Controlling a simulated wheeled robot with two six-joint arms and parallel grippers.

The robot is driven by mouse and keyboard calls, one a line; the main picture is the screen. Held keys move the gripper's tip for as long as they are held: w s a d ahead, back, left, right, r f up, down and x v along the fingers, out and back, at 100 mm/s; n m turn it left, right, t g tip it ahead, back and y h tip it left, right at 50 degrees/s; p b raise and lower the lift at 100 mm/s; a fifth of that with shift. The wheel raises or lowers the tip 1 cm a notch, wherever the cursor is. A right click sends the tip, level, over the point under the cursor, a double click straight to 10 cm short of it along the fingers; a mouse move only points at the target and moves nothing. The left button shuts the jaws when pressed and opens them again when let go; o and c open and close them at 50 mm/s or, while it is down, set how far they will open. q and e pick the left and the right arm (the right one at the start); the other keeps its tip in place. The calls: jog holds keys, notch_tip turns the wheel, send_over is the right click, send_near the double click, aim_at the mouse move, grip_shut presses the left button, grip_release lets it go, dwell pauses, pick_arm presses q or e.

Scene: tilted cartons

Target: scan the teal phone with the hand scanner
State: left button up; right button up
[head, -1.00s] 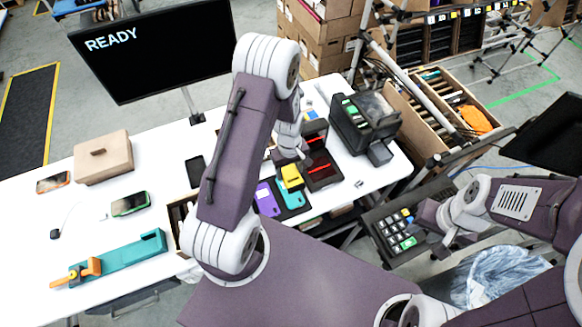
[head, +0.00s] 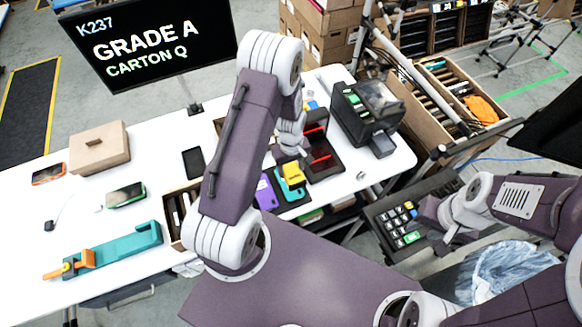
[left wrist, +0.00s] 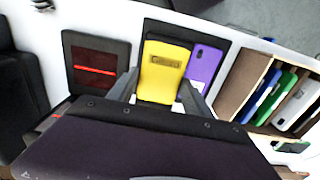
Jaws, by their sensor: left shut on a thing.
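The teal phone (head: 292,194) lies on a dark pad on the white table, beside the purple phone (head: 265,193). The yellow hand scanner (head: 292,173) is over the teal phone; I cannot tell the gap between them. In the left wrist view the scanner (left wrist: 163,72) sits between my left gripper's fingers (left wrist: 158,92) and hides the teal phone. My left gripper (head: 292,158) is shut on the scanner, partly hidden by my arm in the head view. The screen (head: 150,45) reads "K237 GRADE A CARTON Q". My right gripper (head: 432,212) is near a keypad; its fingers are unclear.
A dark stand with red lines (head: 322,160) is right of the scanner. A black printer-like machine (head: 367,112) stands behind it. A rack of phones (left wrist: 270,92) is close on the other side. A teal fixture (head: 118,248), a tan box (head: 100,148) and other phones lie left.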

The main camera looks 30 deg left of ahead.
pick_arm(q)
notch_tip(320, 180, up, 5)
jog(key=p, duration=0.4)
jog(key=shift+r, duration=0.1)
